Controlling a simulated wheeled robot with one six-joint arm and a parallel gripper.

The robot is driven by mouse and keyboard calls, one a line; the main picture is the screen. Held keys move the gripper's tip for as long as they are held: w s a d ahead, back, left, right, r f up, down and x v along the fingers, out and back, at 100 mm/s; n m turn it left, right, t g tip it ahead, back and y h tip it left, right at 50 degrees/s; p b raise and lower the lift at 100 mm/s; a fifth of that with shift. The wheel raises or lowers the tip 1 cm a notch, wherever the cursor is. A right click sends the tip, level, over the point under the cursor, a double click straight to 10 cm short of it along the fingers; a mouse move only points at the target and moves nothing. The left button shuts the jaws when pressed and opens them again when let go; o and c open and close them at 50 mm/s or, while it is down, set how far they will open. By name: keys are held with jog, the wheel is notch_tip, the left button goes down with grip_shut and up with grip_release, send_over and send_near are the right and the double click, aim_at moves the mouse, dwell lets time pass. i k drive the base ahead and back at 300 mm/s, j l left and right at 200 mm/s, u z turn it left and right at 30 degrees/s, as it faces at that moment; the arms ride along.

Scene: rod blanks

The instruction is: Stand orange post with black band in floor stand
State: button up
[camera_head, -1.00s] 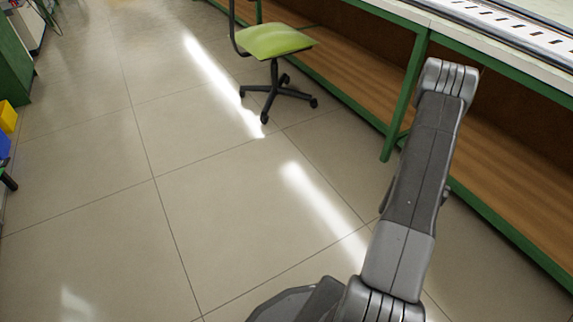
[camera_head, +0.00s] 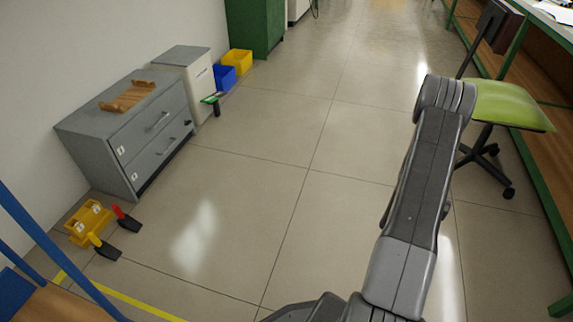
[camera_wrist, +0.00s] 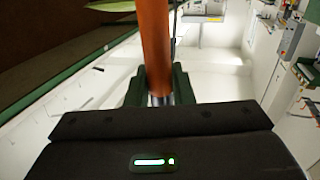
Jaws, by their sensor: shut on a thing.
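My gripper (camera_wrist: 158,86) is shut on an orange post (camera_wrist: 155,40) in the wrist view, its dark green fingers on either side of the post. The post runs from the top edge of that view down between the fingers, with a grey metallic part below the orange. I cannot make out a black band on the visible part. The post's upper end is out of frame. In the head view my gripper and the post do not show. I cannot identify a floor stand in either view.
A grey drawer cabinet (camera_head: 124,140) with a wooden rack (camera_head: 128,96) on top stands at the left wall. A yellow box (camera_head: 90,222) lies on the floor before it. Blue (camera_head: 225,78) and yellow (camera_head: 238,61) bins stand behind. A green chair (camera_head: 503,104) is right. The middle floor is clear.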

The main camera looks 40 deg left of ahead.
aim_at(98, 216)
jog(key=i+j+u, duration=0.15)
jog(key=u, duration=0.25)
jog(key=i+u, duration=0.55)
jog(key=u, duration=0.25)
jog(key=i+u, duration=0.45)
jog(key=u, duration=0.3)
jog(key=i+u, duration=0.15)
jog(key=u, duration=0.25)
jog(key=i+u, duration=0.1)
jog(key=u, duration=0.3)
jog(key=i+l+u, duration=0.15)
jog(key=u, duration=0.25)
jog(key=i+l+u, duration=0.1)
jog(key=u, duration=0.3)
jog(key=i+l+u, duration=0.15)
jog(key=u, duration=0.25)
jog(key=i+l+u, duration=0.2)
jog(key=u, duration=0.2)
jog(key=i+l+u, duration=0.15)
jog(key=u, duration=0.2)
jog(key=i+l+u, duration=0.2)
jog(key=l+u, duration=0.2)
jog(key=l, duration=0.2)
jog(key=i+l+u, duration=0.15)
jog(key=l, duration=0.2)
jog(key=k+j, duration=0.05)
